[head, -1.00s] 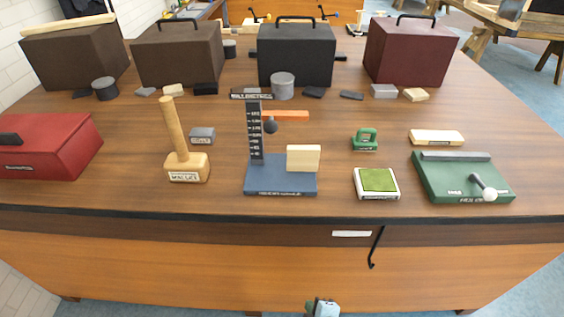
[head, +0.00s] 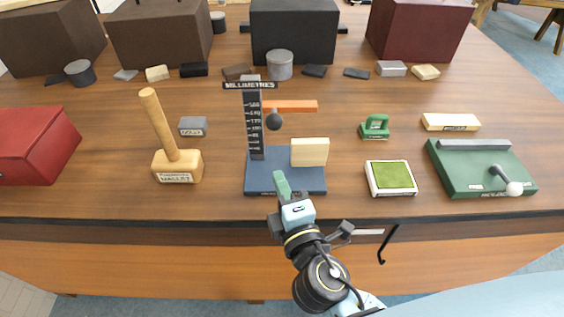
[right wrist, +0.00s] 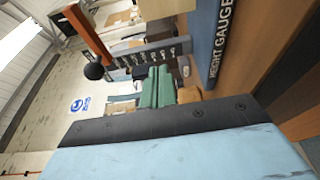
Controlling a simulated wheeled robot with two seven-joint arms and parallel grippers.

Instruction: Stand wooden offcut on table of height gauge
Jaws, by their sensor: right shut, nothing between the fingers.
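The pale wooden offcut (head: 310,152) stands upright on the right part of the height gauge's blue table (head: 308,183). The height gauge has a dark scale column (head: 254,125), an orange arm (head: 300,106) and a dark ball (head: 274,120) under it; the offcut is right of the column and apart from it. My right gripper (head: 282,184) is shut and empty, its green fingers over the front edge of the blue table, clear of the offcut. In the right wrist view the shut green fingers (right wrist: 158,86) show, with the ball (right wrist: 94,71) beyond. My left gripper is out of view.
A wooden mallet (head: 177,165) stands left of the gauge. A green-topped pad (head: 391,177) and a green plate with a lever (head: 480,170) lie to the right. A small green handled block (head: 375,127) is behind the pad. Dark boxes line the back.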

